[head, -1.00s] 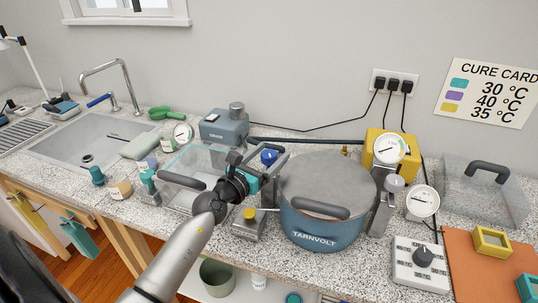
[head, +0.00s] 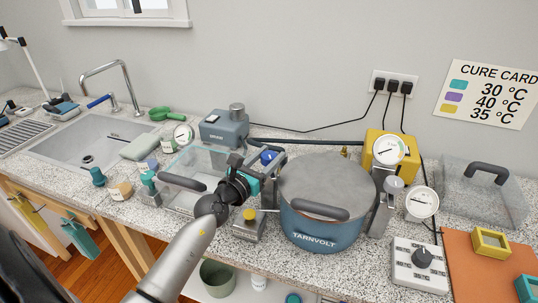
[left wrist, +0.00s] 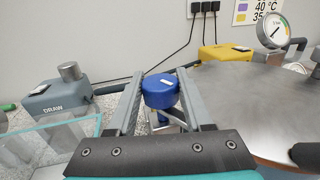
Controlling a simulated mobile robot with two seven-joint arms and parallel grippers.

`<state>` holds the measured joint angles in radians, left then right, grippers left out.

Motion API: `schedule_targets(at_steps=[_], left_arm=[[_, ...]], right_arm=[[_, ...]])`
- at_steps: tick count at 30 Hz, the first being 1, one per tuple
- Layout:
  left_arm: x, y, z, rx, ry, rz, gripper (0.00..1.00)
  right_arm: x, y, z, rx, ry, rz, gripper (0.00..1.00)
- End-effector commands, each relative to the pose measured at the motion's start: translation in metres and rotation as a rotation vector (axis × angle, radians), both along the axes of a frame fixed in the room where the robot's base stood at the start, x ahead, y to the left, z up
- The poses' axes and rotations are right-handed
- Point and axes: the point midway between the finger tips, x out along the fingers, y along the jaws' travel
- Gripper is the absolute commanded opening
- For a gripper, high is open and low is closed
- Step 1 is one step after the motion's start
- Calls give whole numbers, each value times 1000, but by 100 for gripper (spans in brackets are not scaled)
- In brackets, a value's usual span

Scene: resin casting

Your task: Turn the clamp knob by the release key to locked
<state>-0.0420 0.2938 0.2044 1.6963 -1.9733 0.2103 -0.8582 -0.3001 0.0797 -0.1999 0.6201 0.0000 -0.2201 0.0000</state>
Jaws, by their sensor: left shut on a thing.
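The blue clamp knob (left wrist: 160,92), with a pale mark on its top, stands between the two grey fingers of my left gripper (left wrist: 158,88), which are shut on its sides. In the head view the knob (head: 269,155) shows behind the gripper (head: 262,166), left of the blue pot (head: 310,226) with its grey lid. A yellow-topped knob or key (head: 250,214) on a metal block sits in front, left of the pot. The knob's lower part is mostly hidden in the wrist view. My right gripper is not in view.
The pot's lid handle (head: 320,211) lies close to the right of the gripper. A clear box (head: 185,202) is to the left. A grey-blue pump-like box (head: 223,128) stands behind. A white dial box (head: 420,266) is at right. Cables run along the wall.

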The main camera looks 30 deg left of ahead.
Motion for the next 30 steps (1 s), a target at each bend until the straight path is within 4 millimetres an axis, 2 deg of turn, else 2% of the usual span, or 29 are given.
schedule_targets(at_steps=[15, 21, 30], left_arm=[[0, -1, 4, -5, 4, 236, 0], [0, -1, 2, -3, 3, 345, 0], [0, -1, 1, 0, 2, 474, 0]], right_arm=[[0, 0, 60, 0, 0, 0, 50], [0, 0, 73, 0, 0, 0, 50], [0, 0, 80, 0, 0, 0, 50]])
